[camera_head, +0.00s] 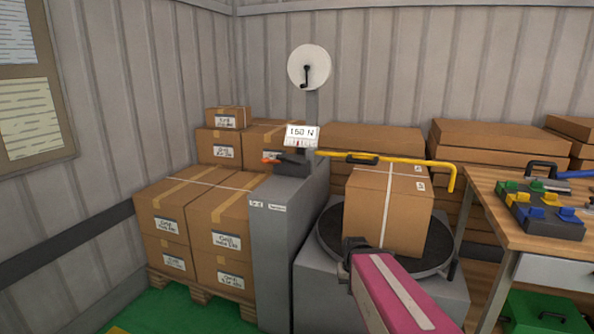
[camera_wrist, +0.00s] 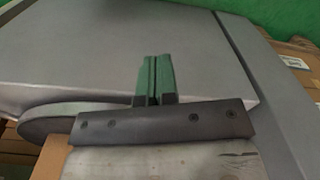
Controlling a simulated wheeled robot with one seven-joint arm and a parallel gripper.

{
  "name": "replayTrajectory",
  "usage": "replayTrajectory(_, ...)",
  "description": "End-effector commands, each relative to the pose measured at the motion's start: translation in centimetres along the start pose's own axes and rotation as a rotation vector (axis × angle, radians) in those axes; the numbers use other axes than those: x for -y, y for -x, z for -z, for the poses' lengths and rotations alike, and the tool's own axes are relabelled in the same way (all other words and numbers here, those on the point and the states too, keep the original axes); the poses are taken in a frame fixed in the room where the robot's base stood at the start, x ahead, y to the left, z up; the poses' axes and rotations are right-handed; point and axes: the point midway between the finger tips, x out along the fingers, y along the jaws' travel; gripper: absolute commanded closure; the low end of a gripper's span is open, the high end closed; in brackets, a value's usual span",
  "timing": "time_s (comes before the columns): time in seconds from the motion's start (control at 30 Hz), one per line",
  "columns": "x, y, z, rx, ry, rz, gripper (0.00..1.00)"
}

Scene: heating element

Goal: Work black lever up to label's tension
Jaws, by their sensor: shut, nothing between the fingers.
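A white label (camera_head: 301,132) sits on top of the grey machine column (camera_head: 287,220). It seems to read "160 N", though the middle digit is hard to make out. Just below it is a dark fitting (camera_head: 293,160) with an orange tip on its left. A second dark piece (camera_head: 362,160) sits on the yellow arm. I cannot tell which of these is the black lever. In the wrist view my gripper (camera_wrist: 154,62) has its green fingers shut together, empty, over a grey surface. In the head view only my pink arm shows clearly, in front of the box; the fingertips cannot be made out.
A strapped cardboard box (camera_head: 388,212) stands on the dark turntable (camera_head: 330,238). The yellow arm (camera_head: 420,161) reaches across above it and hooks down at right. Stacked cartons (camera_head: 190,225) stand left of the column. A wooden workbench (camera_head: 490,203) with tools is at right.

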Motion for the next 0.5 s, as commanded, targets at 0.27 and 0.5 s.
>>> replayTrajectory(0.27, -0.48, -0.68, -1.31, 0.012, 0.02, -0.007, 1.0)
replayTrajectory(0.5, -0.33, -0.48, -0.89, 0.01, 0.018, -0.007, 1.0)
